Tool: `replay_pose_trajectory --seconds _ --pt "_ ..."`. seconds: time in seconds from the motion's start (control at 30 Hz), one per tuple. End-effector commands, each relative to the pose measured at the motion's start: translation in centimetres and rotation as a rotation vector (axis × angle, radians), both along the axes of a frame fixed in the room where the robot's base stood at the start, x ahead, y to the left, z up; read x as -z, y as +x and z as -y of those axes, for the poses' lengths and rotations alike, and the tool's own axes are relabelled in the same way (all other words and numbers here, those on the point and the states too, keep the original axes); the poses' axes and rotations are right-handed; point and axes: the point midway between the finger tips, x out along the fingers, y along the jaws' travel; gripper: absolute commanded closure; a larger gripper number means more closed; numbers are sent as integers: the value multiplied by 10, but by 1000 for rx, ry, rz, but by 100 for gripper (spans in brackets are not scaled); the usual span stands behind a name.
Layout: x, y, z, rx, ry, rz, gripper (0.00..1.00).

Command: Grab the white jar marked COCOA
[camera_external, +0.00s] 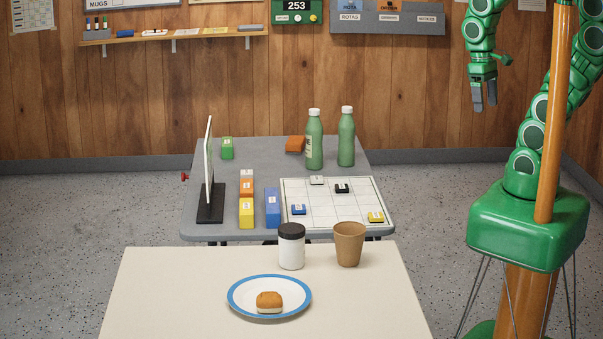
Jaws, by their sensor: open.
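A white jar with a black lid (291,250) stands upright on the near cream table (160,290). No marking can be read on the side of it that shows, so I cannot tell whether it says COCOA. My gripper (484,97) hangs at the upper right, fingers pointing down, in front of the wood wall. It is open and empty, far from the jar, higher and to its right.
A brown cup (349,244) stands just right of the jar. A blue-rimmed plate (240,307) with a bun (269,302) lies in front. On the grey table (260,150) behind are two green bottles (314,142), coloured blocks, a grid board (297,187) and an upright panel (208,160).

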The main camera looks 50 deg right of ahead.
Motion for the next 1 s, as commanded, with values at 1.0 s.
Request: replay_pose_trajectory --seconds 1.0 --pt "16 51 -95 0 238 -96 6"
